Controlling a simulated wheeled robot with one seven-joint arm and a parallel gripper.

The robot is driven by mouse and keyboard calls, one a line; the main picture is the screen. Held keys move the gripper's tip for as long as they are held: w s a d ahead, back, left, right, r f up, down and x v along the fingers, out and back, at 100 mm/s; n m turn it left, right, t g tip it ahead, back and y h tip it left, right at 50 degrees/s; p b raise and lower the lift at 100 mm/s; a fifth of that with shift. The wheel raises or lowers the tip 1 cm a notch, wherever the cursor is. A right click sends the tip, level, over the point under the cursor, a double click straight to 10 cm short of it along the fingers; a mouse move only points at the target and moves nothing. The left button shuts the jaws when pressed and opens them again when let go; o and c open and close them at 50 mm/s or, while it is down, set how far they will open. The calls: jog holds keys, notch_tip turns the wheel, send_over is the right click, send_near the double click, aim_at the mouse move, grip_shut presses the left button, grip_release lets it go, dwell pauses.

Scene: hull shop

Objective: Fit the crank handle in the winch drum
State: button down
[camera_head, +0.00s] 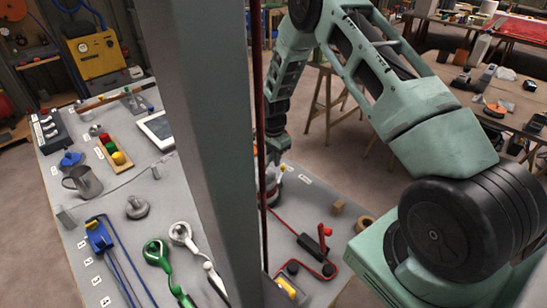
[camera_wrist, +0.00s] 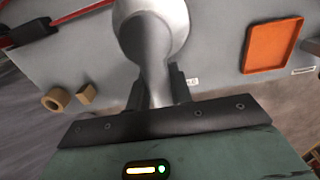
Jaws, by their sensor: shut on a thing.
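In the wrist view my gripper (camera_wrist: 157,88) is shut on a smooth grey metal piece with a narrow neck and a wide rounded end (camera_wrist: 150,28). It looks like the crank handle, though its far part runs out of the frame. In the head view my gripper points down over the right part of the bench, beside a grey upright. I cannot tell whether that is the winch drum or part of the held piece. No winch drum shows clearly, and contact below is hidden.
A wooden block (camera_wrist: 86,93) and a wooden ring (camera_wrist: 55,99) lie near the bench edge. An orange tray (camera_wrist: 272,45) lies on the other side. A red-and-black tool (camera_head: 315,246), a grey mug (camera_head: 82,183) and a green-ringed tool (camera_head: 157,252) occupy the bench.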

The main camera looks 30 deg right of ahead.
jog(key=shift+f+b, duration=0.45)
jog(key=shift+b, duration=0.05)
dwell(0.9)
jog(key=shift+f+b, duration=0.4)
jog(key=shift+f, duration=0.05)
jog(key=shift+f+b, duration=0.3)
jog(key=shift+f, duration=0.05)
dwell(0.6)
jog(key=c, duration=0.8)
grip_release()
jog(key=shift+r, duration=0.15)
jog(key=shift+r+p, duration=2.3)
jog(key=shift+r, duration=1.6)
